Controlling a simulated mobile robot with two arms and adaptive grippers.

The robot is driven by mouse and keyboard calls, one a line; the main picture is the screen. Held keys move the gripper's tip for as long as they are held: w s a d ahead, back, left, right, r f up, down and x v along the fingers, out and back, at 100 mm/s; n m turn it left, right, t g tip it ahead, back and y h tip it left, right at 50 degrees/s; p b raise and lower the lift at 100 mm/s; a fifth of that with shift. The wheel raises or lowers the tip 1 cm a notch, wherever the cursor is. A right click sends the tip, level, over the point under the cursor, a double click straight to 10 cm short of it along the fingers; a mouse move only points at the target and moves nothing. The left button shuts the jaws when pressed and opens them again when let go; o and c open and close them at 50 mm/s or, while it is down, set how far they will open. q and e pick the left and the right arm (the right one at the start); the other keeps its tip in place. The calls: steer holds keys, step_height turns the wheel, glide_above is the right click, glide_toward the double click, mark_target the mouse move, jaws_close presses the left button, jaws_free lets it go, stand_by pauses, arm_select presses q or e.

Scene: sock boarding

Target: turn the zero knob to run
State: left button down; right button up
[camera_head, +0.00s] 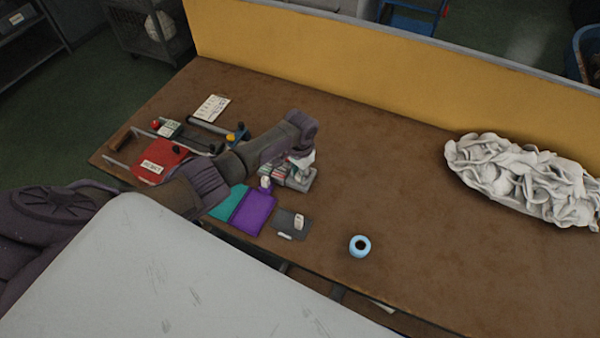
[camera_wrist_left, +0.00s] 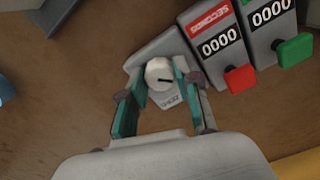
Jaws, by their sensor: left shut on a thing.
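The zero knob (camera_wrist_left: 159,72) is round and white with a short black pointer mark, which points to the right in the left wrist view. It sits on a grey housing (camera_wrist_left: 150,50) with a small printed label below it, too small to read surely. My left gripper (camera_wrist_left: 157,92) has its two teal-padded fingers on either side of the knob, shut on it. In the head view my left gripper (camera_head: 301,160) is over the grey counter unit (camera_head: 304,184) and hides the knob. My right gripper is in neither view.
Teal and purple (camera_head: 254,212) mats, a light blue ring (camera_head: 359,246) and a white cloth pile (camera_head: 525,180) lie on the brown table.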

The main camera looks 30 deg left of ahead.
mark_target(300, 175)
arm_select(q)
steer(key=c, duration=0.8)
jaws_free()
steer(key=shift+r, duration=0.1)
step_height(300, 175, up, 12)
